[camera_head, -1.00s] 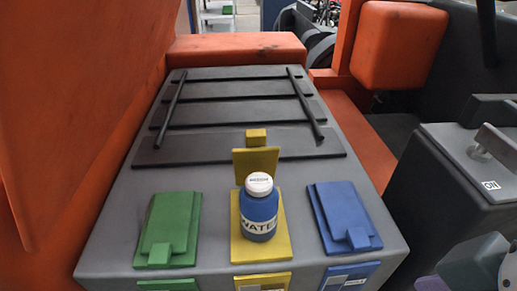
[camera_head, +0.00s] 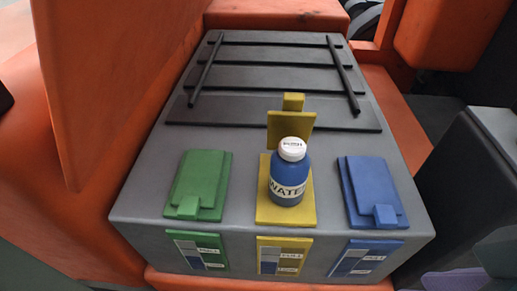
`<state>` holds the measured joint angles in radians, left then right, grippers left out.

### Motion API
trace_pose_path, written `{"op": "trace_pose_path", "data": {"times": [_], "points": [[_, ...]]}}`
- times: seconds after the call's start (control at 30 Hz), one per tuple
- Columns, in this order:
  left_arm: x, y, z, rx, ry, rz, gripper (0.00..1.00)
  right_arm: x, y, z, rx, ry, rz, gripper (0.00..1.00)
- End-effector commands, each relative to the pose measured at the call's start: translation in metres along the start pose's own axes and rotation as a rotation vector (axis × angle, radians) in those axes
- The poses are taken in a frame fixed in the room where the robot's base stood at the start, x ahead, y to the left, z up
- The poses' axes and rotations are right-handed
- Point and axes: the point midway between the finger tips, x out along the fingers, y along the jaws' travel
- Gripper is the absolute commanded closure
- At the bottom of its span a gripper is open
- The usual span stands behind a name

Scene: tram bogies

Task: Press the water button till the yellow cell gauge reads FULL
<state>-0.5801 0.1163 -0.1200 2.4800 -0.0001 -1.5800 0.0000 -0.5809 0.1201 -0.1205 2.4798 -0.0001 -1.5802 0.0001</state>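A blue bottle (camera_head: 290,178) labelled WATER stands upright on the open yellow cell (camera_head: 263,213) of the grey box. Its white top (camera_head: 293,149), the button, carries small print I cannot read. The yellow lid (camera_head: 290,130) is raised behind the bottle. The yellow gauge (camera_head: 298,257) is on the box's front face below the cell. It has a narrow strip with blue in its lower part and small white labels beside it. The exact level is too small to read. Neither gripper can be made out, and nothing touches the bottle.
The green lid (camera_head: 198,180) and blue lid (camera_head: 372,185) are closed, with a green gauge (camera_head: 200,252) and blue gauge (camera_head: 365,258) below. Black rails (camera_head: 345,75) cross the grey box top (camera_head: 150,180) behind. Orange panels (camera_head: 115,80) rise at left. Space above the bottle is clear.

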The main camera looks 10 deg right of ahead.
Motion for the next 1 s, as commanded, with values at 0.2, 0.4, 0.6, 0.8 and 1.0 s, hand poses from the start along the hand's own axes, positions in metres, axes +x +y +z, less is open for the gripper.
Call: {"op": "trace_pose_path", "data": {"times": [0.2,0.4,0.6,0.8,1.0], "points": [[0.0,-0.0016,0.0004,0.006,-0.001,-0.005,0.5,0.0,0.0001,-0.0001,0.0,0.0,0.0,0.94],[0.0,-0.002,0.0004,0.008,-0.001,-0.006,0.5,0.0,0.0002,-0.0002,0.0,0.001,0.001,1.0],[0.0,-0.002,0.0004,0.007,-0.001,-0.006,0.5,0.0,0.0003,-0.0002,0.0,0.001,0.001,1.0],[0.0,-0.0017,0.0004,0.006,-0.001,-0.005,0.5,-0.0001,0.0004,-0.0003,0.0,0.001,0.001,1.0],[0.0,-0.0005,0.0001,0.002,0.0,-0.001,0.5,-0.0001,0.0004,-0.0004,0.0,0.001,0.001,1.0]]}}
